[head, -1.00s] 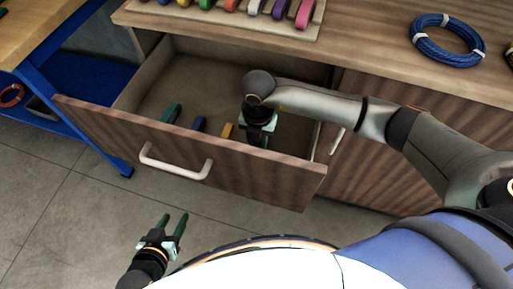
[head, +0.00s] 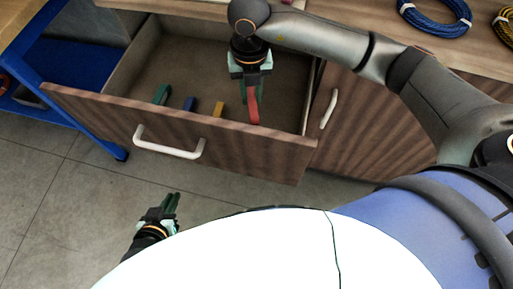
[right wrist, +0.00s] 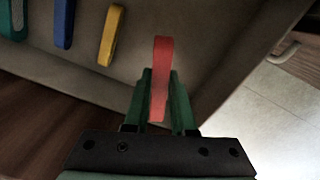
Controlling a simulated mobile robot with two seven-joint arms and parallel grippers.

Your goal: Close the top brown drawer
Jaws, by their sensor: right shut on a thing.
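The top brown drawer (head: 230,144) is pulled open in the head view. Its white handle (head: 168,150) is on the front panel. My right gripper (head: 254,98) is inside the drawer space, behind the front panel, shut on a red strip-like piece (right wrist: 161,75). The red piece stands between its fingers in the right wrist view; whether it touches the drawer floor I cannot tell. My left gripper (head: 172,203) is below and in front of the drawer, apart from it. Its fingers look close together and their gap is unclear.
Green (head: 161,95), blue (head: 190,104) and yellow (head: 218,109) pieces lie in the drawer along the front. A cabinet door (head: 365,125) with a white handle is to the right. A blue-framed bench (head: 85,120) is at the left. A blue rope coil (head: 435,14) lies on the countertop.

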